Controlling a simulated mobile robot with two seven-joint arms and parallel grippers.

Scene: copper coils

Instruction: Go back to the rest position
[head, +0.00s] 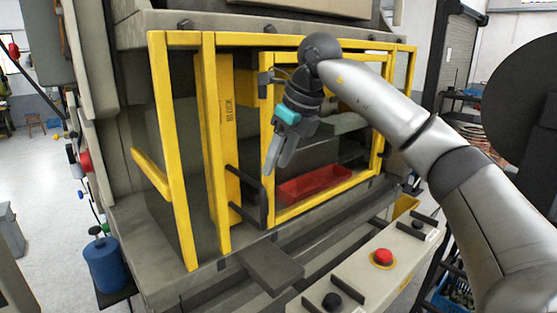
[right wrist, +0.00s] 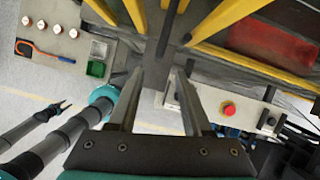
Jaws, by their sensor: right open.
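My right gripper (head: 275,152) hangs in front of the yellow-framed machine opening in the head view, its arm reaching in from the right. Its fingers point down and are apart. In the right wrist view the two fingers of my right gripper (right wrist: 161,85) stand apart with nothing between them.
A yellow guard frame (head: 211,150) with black handles surrounds the opening close by. A red tray (head: 313,184) lies inside. A control panel with a red button (head: 382,258) stands in front. A blue canister (head: 105,265) stands at left.

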